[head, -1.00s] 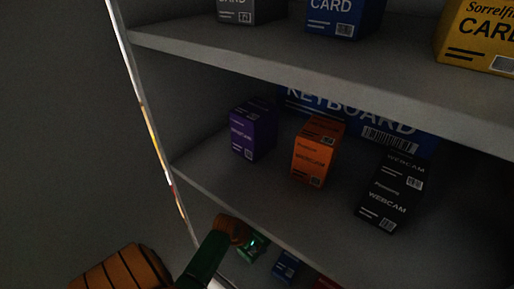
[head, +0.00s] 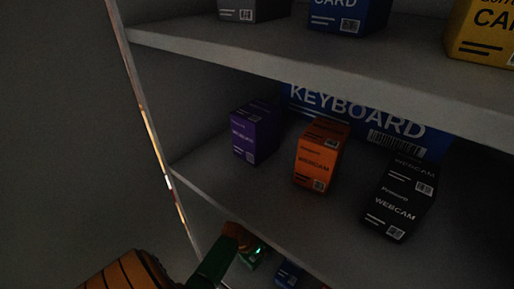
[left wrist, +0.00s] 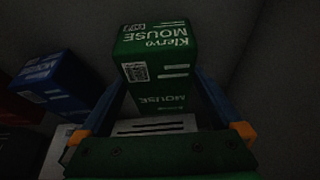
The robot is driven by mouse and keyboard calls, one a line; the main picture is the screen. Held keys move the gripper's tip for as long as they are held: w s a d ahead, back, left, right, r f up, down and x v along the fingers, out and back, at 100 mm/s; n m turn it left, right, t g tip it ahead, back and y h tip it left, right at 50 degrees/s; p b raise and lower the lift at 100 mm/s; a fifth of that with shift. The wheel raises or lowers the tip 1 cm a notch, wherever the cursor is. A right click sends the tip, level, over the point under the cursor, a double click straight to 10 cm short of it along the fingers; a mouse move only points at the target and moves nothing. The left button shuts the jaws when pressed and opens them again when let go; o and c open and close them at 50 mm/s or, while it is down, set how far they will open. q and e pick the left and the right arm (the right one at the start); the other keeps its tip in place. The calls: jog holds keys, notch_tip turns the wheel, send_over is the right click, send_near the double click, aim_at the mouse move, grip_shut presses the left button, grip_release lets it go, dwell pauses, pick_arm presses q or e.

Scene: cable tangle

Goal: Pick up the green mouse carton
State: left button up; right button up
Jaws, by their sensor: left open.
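The green mouse carton (left wrist: 157,50) is in the middle of the left wrist view, with its white lettering upside down. My left gripper (left wrist: 160,88) is open, with one blue finger on each side of the carton's nearer part. I cannot tell whether either finger touches it. In the head view the carton (head: 249,261) shows only partly, low on the shelf below the webcam boxes. My left arm's end (head: 232,243) reaches in beside it and covers part of it. My right gripper is not in view.
A blue box (left wrist: 50,83) and a dark red box (left wrist: 15,107) stand left of the carton in the left wrist view. The middle shelf board (head: 235,215) is above, bearing purple (head: 255,132), orange (head: 320,155) and black (head: 400,198) boxes.

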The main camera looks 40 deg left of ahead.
pick_arm(q)
jog(key=c, duration=1.3)
jog(key=shift+r, duration=0.1)
